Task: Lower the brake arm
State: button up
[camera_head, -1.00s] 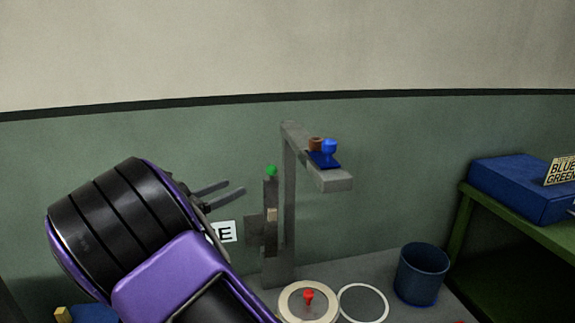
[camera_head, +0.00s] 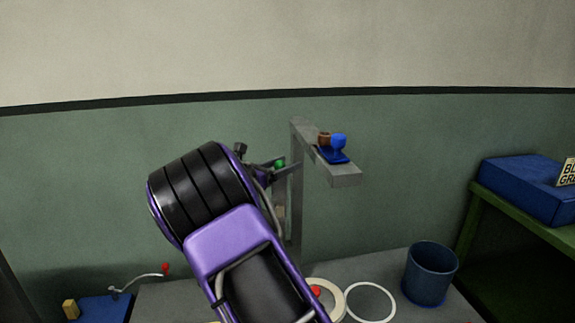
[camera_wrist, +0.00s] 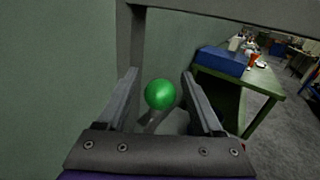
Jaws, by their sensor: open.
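The brake arm is an upright grey bar with a green ball knob (camera_head: 280,164) at its top, standing beside a grey post on the bench. My gripper (camera_head: 284,166) is at the knob, mostly hidden behind my own arm in the head view. In the wrist view my gripper (camera_wrist: 159,78) is open, and the green knob (camera_wrist: 160,95) shows between its two fingers with a gap on each side. The bar below the knob is largely hidden by my arm in the head view.
A grey bracket (camera_head: 345,176) overhangs at right of the knob, carrying a blue object (camera_head: 338,143) and a brown one. A white ring (camera_head: 371,302) and a blue bin (camera_head: 430,274) are on the bench. A blue box (camera_head: 520,190) sits on a green table (camera_head: 470,221).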

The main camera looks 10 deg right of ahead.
jog(key=shift+w+d, duration=0.25)
jog(key=shift+d, duration=0.15)
grip_shut()
dwell(1.3)
